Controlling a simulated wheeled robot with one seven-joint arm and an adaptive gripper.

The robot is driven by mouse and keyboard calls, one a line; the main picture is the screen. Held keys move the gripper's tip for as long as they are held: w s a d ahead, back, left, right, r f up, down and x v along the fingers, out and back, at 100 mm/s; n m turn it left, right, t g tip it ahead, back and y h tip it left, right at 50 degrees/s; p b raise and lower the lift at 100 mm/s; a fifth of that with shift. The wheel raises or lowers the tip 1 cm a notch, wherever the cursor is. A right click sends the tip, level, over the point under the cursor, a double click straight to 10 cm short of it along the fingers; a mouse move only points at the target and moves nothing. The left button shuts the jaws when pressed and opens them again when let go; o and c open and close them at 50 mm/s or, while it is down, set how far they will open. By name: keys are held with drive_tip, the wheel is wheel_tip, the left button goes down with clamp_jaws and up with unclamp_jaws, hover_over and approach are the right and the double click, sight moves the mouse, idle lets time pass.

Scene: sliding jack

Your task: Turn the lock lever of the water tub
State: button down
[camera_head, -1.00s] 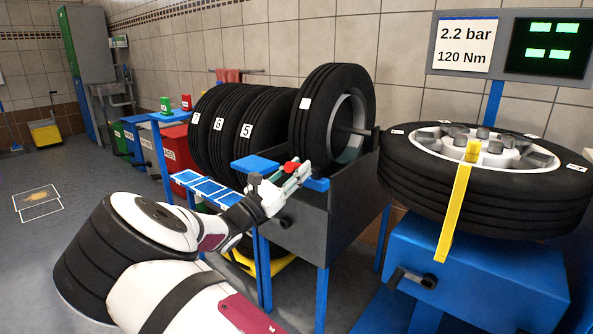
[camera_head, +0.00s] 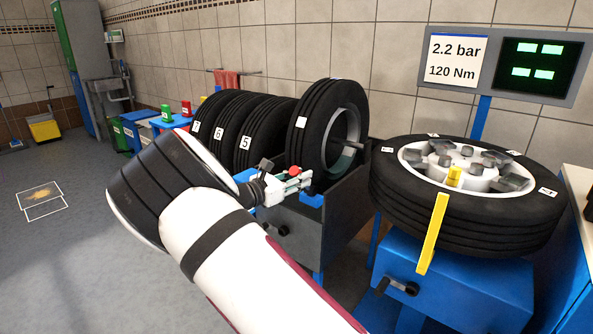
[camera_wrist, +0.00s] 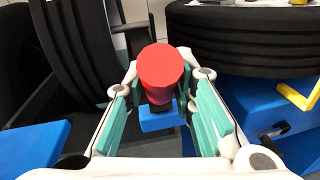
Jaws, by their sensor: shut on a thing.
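The water tub (camera_head: 325,230) is a dark grey box with a black tyre (camera_head: 318,130) standing upright in it. The lock lever shows as a red knob (camera_head: 294,171) at the tub's front rim; the knob (camera_wrist: 160,72) is large in the wrist view. My gripper (camera_head: 290,184) is at the rim, and its pale fingers with green pads are shut on the lever around the red knob. The lever's stem is mostly hidden below the knob in the wrist view. A blue block (camera_wrist: 157,117) shows just under it.
A tyre on a wheel (camera_head: 465,195) lies flat on a blue stand at right, with a yellow arm (camera_head: 433,233) and a black crank (camera_head: 398,286). Several numbered tyres (camera_head: 235,130) stand behind my arm. Open floor (camera_head: 60,260) is at left.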

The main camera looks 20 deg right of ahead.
drive_tip(key=r+y+p, duration=0.1)
drive_tip(key=w+d+g+y+p, duration=0.1)
drive_tip(key=p, duration=0.1)
drive_tip(key=shift+d+r, duration=0.2)
drive_tip(key=shift+r, duration=0.2)
drive_tip(key=shift+w+d+r+g+y+p, duration=0.2)
drive_tip(key=shift+w+d+g+y+p, duration=0.1)
drive_tip(key=shift+d+g+y+p, duration=0.45)
drive_tip(key=shift+w+d+r+n+g+y+p, duration=0.15)
drive_tip(key=shift+w+d+n+g+y+p, duration=0.2)
drive_tip(key=shift+w+y+p, duration=0.4)
drive_tip(key=shift+w+d+g+y, duration=0.3)
drive_tip(key=shift+d+g+y, duration=0.25)
drive_tip(key=shift+y, duration=0.35)
drive_tip(key=c, duration=1.3)
unclamp_jaws()
drive_tip(key=shift+d, duration=0.1)
drive_tip(key=shift+c, duration=0.2)
drive_tip(key=v, duration=1.1)
drive_tip(key=shift+s+a+r, duration=0.2)
drive_tip(key=shift+a, duration=0.1)
